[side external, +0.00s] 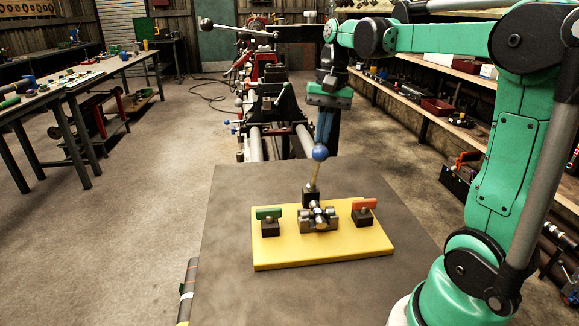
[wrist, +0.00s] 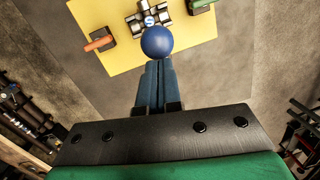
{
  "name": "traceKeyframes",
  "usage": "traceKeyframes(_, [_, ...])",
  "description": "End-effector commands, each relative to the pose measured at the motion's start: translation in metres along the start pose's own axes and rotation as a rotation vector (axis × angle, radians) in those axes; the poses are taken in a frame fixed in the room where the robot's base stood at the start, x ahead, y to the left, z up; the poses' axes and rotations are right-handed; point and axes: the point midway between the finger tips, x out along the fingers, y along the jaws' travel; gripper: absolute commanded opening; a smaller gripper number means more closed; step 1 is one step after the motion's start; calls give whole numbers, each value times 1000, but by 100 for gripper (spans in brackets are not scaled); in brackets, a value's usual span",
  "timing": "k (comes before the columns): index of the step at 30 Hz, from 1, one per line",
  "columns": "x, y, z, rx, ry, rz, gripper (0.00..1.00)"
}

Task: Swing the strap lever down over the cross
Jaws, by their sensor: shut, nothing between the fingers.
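The strap lever (side external: 315,178) is a brass rod with a blue ball knob (side external: 320,152). It stands raised, nearly upright, from a black block at the back of the yellow board (side external: 330,255). The metal cross (side external: 318,216) sits in its holder in front of that block, not covered by the lever. In the wrist view the blue ball (wrist: 157,42) lies just beyond my fingertips, and the cross (wrist: 150,21) shows past it. My gripper (side external: 323,140) points down with its blue fingers shut and empty, right at the ball; I cannot tell whether they touch it.
A green handle (side external: 268,213) on a black block stands left of the cross, and an orange handle (side external: 364,204) stands right. The grey table top (side external: 235,195) is clear around the board. The lathe (side external: 265,115) stands behind the table.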

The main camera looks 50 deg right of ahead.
Motion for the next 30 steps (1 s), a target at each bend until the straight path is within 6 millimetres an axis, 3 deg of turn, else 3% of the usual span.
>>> traceKeyframes(8, [5, 2, 14, -14, 81, -11, 0])
traceKeyframes(19, [31, 11, 52, -58, 379, -53, 0])
traceKeyframes(30, [66, 20, 80, -55, 380, -53, 0])
